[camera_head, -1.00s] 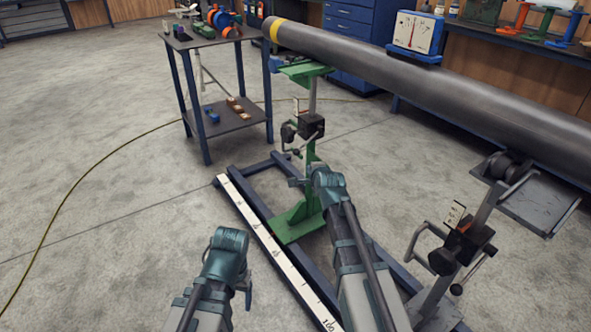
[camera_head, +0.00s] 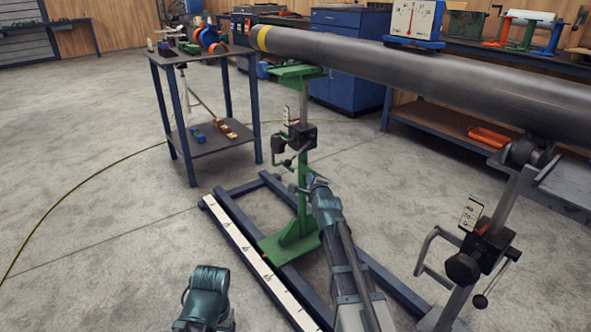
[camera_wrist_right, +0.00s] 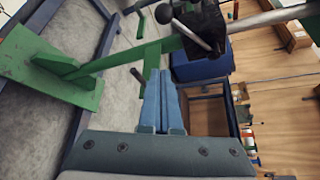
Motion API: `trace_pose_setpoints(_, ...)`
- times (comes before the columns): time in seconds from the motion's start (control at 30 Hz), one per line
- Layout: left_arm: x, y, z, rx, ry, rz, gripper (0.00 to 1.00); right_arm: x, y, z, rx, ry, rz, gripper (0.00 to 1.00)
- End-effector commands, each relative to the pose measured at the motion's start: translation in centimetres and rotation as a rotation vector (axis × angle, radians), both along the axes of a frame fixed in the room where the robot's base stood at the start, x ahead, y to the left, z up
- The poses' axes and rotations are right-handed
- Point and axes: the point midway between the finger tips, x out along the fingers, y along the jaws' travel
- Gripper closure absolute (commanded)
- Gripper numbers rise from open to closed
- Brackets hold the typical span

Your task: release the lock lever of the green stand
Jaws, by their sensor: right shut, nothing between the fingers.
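The green stand (camera_head: 302,205) stands upright under the pipe's left part. Its black clamp block (camera_head: 301,136) sits on the post, with a lever ending in a dark knob (camera_head: 287,163) at its lower left. In the right wrist view the clamp block (camera_wrist_right: 205,22) is at the top, with a silver lever and black ball knob (camera_wrist_right: 164,13). My right gripper (camera_head: 299,187) is low beside the post, below the clamp. Its blue fingers (camera_wrist_right: 160,75) are shut and empty, pointing toward the post and apart from the lever. My left wrist shows at the bottom; its fingers are hidden.
The grey pipe (camera_head: 420,82) runs above, carrying a gauge (camera_head: 413,20). A second stand's black clamp (camera_head: 484,250) is at right. A small table (camera_head: 210,150) stands at left. A base frame with a white scale (camera_head: 250,258) lies on the floor.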

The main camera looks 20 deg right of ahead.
Motion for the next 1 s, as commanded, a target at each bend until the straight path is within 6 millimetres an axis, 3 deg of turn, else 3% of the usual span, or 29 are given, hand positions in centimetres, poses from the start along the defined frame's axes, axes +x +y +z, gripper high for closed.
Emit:
trace_pose_setpoints(0.23, 0.0, 0.0, -0.6, 0.0, 0.0, 0.0, 0.25, 2.0, -0.3, -0.6, -0.001, 0.001, 0.001, 1.0)
trace_pose_setpoints(0.67, 0.0, 0.0, -2.7, -0.001, -0.002, 0.0, 0.25, 10.3, -1.4, -2.7, -0.002, 0.001, 0.001, 1.0)
trace_pose_setpoints(0.73, 0.0, 0.0, -1.5, 0.0, -0.001, 0.0, 0.25, 9.5, -0.1, -1.5, -0.002, 0.001, 0.003, 1.0)
trace_pose_setpoints(1.0, 0.0, 0.0, -0.6, 0.0, 0.0, 0.0, 0.25, 9.2, 2.0, -0.6, -0.002, 0.002, 0.002, 1.0)
